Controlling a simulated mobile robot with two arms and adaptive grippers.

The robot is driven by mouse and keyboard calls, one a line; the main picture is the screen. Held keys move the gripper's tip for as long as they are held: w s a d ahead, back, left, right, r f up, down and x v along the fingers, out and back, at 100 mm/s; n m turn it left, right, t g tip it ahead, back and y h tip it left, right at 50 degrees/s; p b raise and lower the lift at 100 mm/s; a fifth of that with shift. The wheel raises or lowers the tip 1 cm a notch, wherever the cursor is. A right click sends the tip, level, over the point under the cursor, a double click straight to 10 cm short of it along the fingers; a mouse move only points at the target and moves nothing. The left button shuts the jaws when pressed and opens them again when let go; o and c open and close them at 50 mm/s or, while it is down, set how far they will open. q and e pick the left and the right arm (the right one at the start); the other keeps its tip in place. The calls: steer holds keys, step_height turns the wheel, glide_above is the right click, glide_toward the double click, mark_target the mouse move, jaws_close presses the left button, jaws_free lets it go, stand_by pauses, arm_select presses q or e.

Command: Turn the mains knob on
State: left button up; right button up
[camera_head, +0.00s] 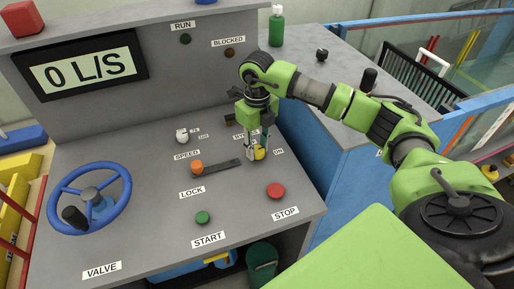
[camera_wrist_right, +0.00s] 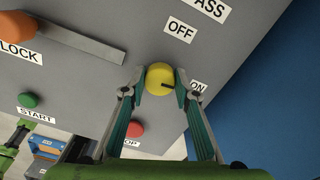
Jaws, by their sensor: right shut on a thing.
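The mains knob is a yellow round knob (camera_wrist_right: 160,77) on the grey console, beside the OFF label (camera_wrist_right: 179,31) and the ON label (camera_wrist_right: 197,88). A short black mark on it lies on the right side, roughly toward ON in the wrist view. In the head view the knob (camera_head: 260,153) is partly hidden by the fingers. My right gripper (camera_wrist_right: 160,83) points down at the panel and is shut on the knob, one finger on each side. My left gripper is not in view.
A red stop button (camera_head: 275,190), a green start button (camera_head: 203,217) and an orange lock knob with a dark bar (camera_head: 222,166) are near. A blue valve wheel (camera_head: 70,215) is at left. The display (camera_head: 85,72) reads 0 L/S. A green bottle (camera_head: 276,28) stands behind.

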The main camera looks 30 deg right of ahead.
mark_target(257, 149)
steer(key=shift+r+m, duration=0.1)
steer(key=shift+m, duration=0.6)
steer(key=o, duration=1)
steer(key=shift+w, duration=0.1)
steer(key=shift+o, duration=0.5)
step_height(257, 149, up, 12)
